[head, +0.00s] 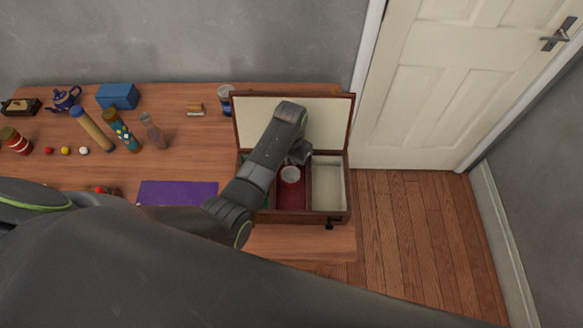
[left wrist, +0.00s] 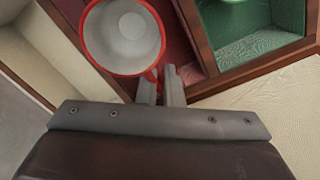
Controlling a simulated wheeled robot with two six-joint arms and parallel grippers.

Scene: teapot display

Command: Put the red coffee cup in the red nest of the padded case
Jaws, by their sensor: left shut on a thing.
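The red coffee cup (left wrist: 122,38) has a red rim and a white inside. My left gripper (left wrist: 160,84) is shut on it at its handle side, in the left wrist view. In the head view the cup (head: 290,175) is upright over or in the red nest (head: 292,198), the middle compartment of the open padded case (head: 300,216). I cannot tell whether the cup's base touches the nest floor. My left gripper (head: 299,156) is partly hidden by its own wrist in the head view. My right gripper is out of view.
A purple mat (head: 178,193), bottles, a blue box (head: 118,95) and a teapot (head: 65,98) are to the left.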

